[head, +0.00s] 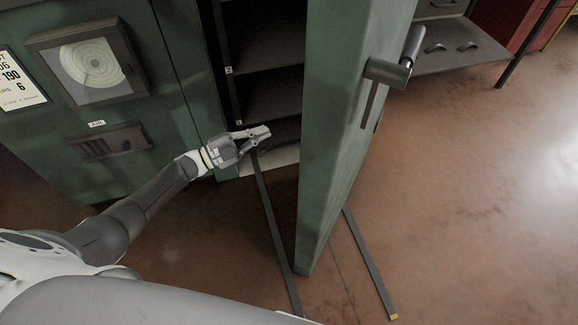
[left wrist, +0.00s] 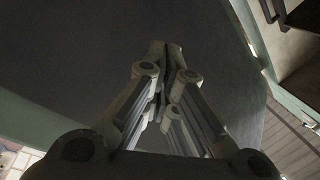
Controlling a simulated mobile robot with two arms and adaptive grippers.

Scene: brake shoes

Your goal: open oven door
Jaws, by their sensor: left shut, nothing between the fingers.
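The green oven door (head: 345,120) stands swung well open in the head view, with its edge toward me. Its grey lever handle (head: 392,70) is on the door's right side. The oven body (head: 180,100) is at the left, and its dark interior with shelves (head: 268,60) is exposed. My left gripper (head: 262,133) is in the opening between the oven body and the door, left of the door. It is shut and empty. In the left wrist view its closed fingers (left wrist: 165,60) are before a large dark surface. My right gripper is not in view.
A gauge (head: 92,62) and a vent are on the oven front. Two dark rails (head: 275,230) (head: 370,265) lie along the floor under and beside the door. A grey drawer cart (head: 455,45) stands at the upper right. The floor at right is clear.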

